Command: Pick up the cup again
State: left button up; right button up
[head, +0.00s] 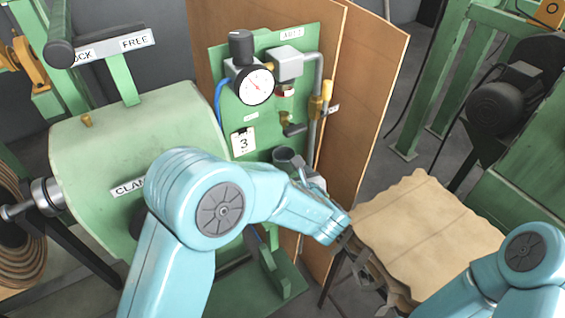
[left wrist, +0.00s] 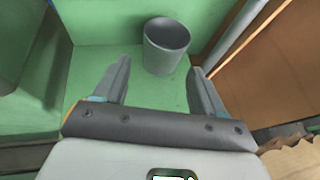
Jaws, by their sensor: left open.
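The cup is a plain grey cylinder (left wrist: 165,58), open at the top and upright on a green surface in the left wrist view. In the head view the cup (head: 288,158) shows small at the foot of the green gauge panel, partly covered by my left wrist. My left gripper (left wrist: 160,67) is open, its two dark fingers pointing at the cup. The cup stands just beyond and between the fingertips; whether they touch it cannot be told. In the head view the left gripper (head: 306,178) is mostly hidden behind its wrist. Part of my right gripper (head: 394,299) seems to show at the bottom, jaws unclear.
The green panel (head: 220,120) carries a pressure gauge (head: 256,86), a valve and a grey pipe close behind the cup. Brown boards (head: 362,80) stand right of it. A green clamp machine (head: 130,140) stands left. A tan sheet stack (head: 425,220) lies at right.

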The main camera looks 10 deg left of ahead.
aim_at(287, 167)
pick_arm(q)
jog(key=shift+x, duration=0.95)
jog(key=x, duration=0.5)
jog(key=shift+w+p, duration=0.3)
jog(key=shift+p, duration=0.1)
jog(key=c, duration=0.9)
jog(key=shift+o, duration=0.2)
jog(key=shift+w, duration=0.1)
jog(key=shift+r, duration=0.25)
jog(key=shift+d, duration=0.1)
jog(key=shift+s+d+b, duration=0.2)
jog(key=shift+s+b, duration=0.1)
jog(key=shift+s, duration=0.2)
jog(key=shift+s+d, duration=0.1)
jog(key=shift+s, duration=0.05)
